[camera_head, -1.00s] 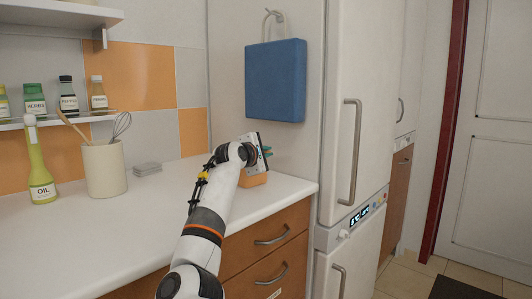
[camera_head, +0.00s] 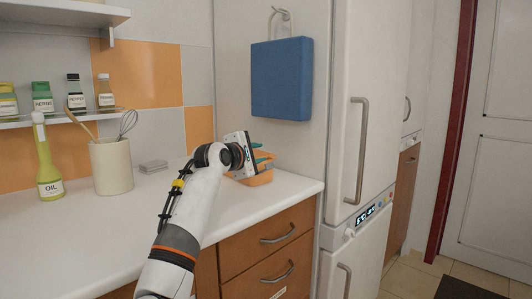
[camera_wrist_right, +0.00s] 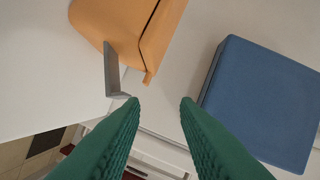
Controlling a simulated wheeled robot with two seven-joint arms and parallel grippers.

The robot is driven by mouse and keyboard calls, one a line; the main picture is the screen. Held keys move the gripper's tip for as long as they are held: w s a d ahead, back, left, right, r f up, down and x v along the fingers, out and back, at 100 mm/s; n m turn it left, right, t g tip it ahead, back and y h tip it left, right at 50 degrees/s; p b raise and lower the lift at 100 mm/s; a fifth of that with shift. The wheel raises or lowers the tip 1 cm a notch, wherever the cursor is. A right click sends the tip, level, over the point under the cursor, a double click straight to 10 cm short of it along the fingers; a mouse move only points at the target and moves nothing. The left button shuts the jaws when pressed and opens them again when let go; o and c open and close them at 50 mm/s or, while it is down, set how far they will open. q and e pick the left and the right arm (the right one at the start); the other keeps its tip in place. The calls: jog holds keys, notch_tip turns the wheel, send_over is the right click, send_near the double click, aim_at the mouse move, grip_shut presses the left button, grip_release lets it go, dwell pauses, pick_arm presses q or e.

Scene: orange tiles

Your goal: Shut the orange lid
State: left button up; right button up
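An orange container (camera_head: 263,178) stands at the right end of the white counter, partly hidden behind my right gripper. In the right wrist view the orange container (camera_wrist_right: 115,25) fills the upper left, with a dark seam between two orange parts. I cannot tell for sure which part is the lid or how far it stands open. A grey bracket-like piece (camera_wrist_right: 112,72) is beside it. My right gripper (camera_head: 265,158) is at the container, its green fingers apart and empty. In the right wrist view the fingertips (camera_wrist_right: 159,103) are just below the container. My left gripper is not in view.
A blue pad (camera_head: 282,80) hangs from a hook on the fridge side, above the container. A utensil crock (camera_head: 111,167), an oil bottle (camera_head: 47,165) and a small grey stack (camera_head: 154,167) stand on the left of the counter (camera_head: 95,225). The counter's front is clear.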

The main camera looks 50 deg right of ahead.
jog(key=shift+v, duration=1.6)
